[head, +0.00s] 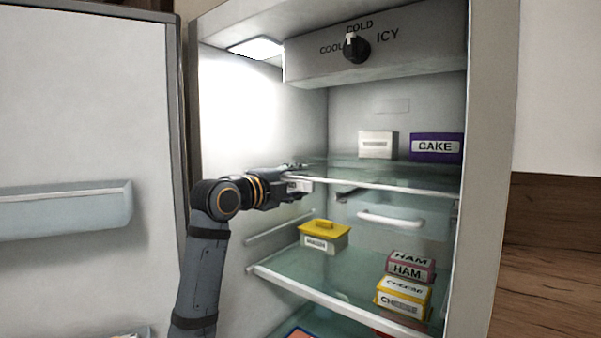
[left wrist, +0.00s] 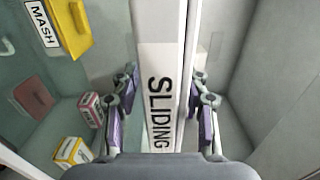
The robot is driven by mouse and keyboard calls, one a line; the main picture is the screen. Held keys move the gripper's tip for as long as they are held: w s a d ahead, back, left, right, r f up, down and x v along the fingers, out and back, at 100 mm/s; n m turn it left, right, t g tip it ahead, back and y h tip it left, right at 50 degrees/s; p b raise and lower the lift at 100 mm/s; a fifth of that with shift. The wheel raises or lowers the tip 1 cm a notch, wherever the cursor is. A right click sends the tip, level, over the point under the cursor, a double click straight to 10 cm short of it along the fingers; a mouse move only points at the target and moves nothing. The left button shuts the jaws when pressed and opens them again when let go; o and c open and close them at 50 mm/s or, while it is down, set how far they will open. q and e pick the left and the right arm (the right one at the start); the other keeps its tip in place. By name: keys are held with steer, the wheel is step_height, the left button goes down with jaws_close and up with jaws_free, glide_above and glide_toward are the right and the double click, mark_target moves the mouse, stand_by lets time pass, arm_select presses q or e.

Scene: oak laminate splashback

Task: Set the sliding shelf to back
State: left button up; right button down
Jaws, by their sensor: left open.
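The sliding shelf (head: 390,187) is the upper glass shelf in the open fridge, with a white front edge. In the left wrist view its front strip (left wrist: 160,60) carries the word SLIDING. My left gripper (head: 301,185) is at the left end of this front edge. In the wrist view the open left gripper (left wrist: 163,100) has one finger on each side of the strip, with visible gaps. A white box (head: 377,144) and a purple CAKE box (head: 436,147) are toward the back above the shelf glass. My right gripper is not in view.
A lower glass shelf (head: 330,299) holds a yellow-lidded MASH tub (head: 324,236), a HAM box (head: 410,267) and a yellow CHEESE box (head: 403,296). The open fridge door (head: 85,110) stands at left. A temperature dial (head: 356,48) is above. A white curved bar (head: 390,219) shows below the sliding shelf.

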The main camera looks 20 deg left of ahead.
arm_select(q)
steer(key=shift+w, duration=0.35)
